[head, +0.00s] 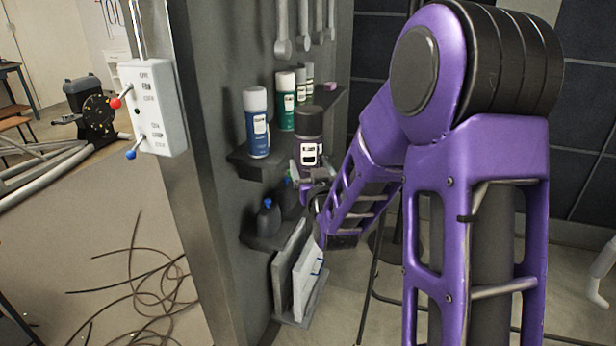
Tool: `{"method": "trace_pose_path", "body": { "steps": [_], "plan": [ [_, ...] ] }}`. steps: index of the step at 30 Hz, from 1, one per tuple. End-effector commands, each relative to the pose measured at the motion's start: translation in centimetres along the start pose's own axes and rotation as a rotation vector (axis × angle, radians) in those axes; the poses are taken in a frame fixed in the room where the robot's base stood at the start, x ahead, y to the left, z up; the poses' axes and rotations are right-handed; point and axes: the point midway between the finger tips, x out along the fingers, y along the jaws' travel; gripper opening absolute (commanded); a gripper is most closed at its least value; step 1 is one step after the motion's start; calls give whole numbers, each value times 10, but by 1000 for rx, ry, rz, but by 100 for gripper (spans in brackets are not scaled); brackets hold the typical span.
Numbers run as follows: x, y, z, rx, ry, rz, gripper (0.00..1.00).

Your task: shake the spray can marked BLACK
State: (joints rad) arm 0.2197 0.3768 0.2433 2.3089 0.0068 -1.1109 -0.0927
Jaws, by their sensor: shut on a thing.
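The dark spray can (309,124) with a black cap and a white label stands upright in front of the shelves, right of the other cans. Its label is too small to read. My gripper (312,177) is at the can's lower part and is shut on it. The can's lower end and the fingertips are partly hidden by the gripper and my arm. My purple arm fills the right side of the view.
A blue can (257,135) stands on the upper shelf (252,164), with a green can (286,108) and smaller cans behind. Dark bottles (268,218) stand on the shelf below. Wrenches (283,30) hang above. A control box (152,107) is at left.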

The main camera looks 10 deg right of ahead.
Motion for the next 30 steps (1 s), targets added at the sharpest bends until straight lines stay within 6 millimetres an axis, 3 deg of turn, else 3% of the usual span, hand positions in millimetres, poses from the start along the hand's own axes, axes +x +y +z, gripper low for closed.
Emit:
{"method": "trace_pose_path", "body": {
  "steps": [1,3,7,10,11,15,17,19,22,25,26,30],
  "plan": [
    [0,0,-23,-2,11,0,0],
    [0,0,-22,0,-1,1,0],
    [-1,0,37,4,-19,1,0],
    [0,0,52,3,-6,1,0],
    [0,0,47,1,-1,0,0],
    [0,0,-15,-3,14,0,0],
    [0,0,-25,-1,6,1,0],
    [0,0,-10,2,-9,1,0],
    [-1,0,37,4,-19,1,0],
    [0,0,52,3,-6,1,0],
    [0,0,47,1,-1,0,0],
    [0,0,-15,-3,14,0,0]
  ]
}}
